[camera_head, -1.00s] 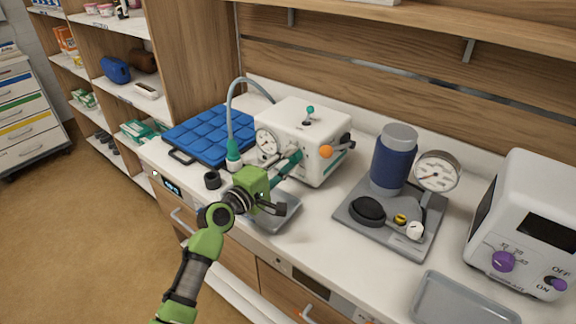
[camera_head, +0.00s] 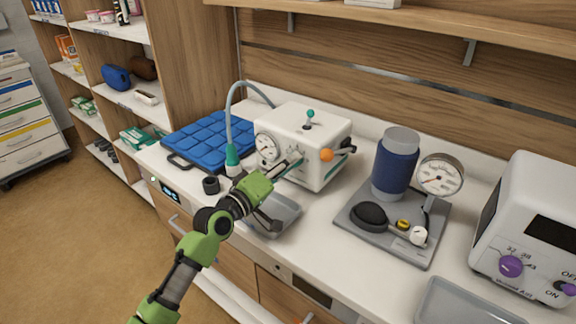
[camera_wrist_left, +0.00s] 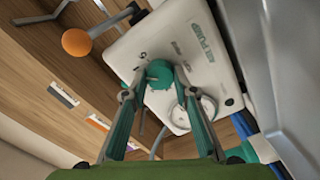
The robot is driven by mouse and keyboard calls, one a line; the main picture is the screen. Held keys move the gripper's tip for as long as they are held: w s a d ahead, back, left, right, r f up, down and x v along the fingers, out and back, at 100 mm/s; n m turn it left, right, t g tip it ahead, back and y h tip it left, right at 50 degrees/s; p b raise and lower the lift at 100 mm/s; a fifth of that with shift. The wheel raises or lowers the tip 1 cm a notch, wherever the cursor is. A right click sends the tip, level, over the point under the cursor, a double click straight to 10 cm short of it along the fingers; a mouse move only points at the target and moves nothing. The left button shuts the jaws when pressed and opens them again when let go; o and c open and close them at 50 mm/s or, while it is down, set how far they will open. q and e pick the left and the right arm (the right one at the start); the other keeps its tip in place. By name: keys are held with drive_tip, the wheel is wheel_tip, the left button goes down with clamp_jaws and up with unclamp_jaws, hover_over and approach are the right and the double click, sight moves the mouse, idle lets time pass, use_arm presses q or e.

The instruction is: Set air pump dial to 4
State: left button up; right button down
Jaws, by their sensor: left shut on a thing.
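The air pump (camera_head: 318,140) is a white box on the counter with a round gauge (camera_head: 267,146) on its front. Its name is printed on the front in the left wrist view (camera_wrist_left: 205,45). My left gripper (camera_head: 292,166) reaches the pump's front from the left. In the left wrist view its fingertips (camera_wrist_left: 157,78) are closed around the round teal dial (camera_wrist_left: 160,72). The fingers cover parts of the dial, and I cannot read its setting. A lever with an orange ball (camera_head: 326,155) sticks out of the pump's right side. My right gripper is not in view.
A grey tray (camera_head: 285,222) lies below my left gripper. A blue padded mat (camera_head: 205,138) is to the left, with a hose (camera_head: 229,105) beside it. A grey base (camera_head: 400,240) with a blue cylinder (camera_head: 394,165) and a gauge (camera_head: 441,175) stands right of the pump.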

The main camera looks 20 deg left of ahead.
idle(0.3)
use_arm(q)
drive_tip(key=o, duration=1.1)
drive_tip(key=v, duration=1.2)
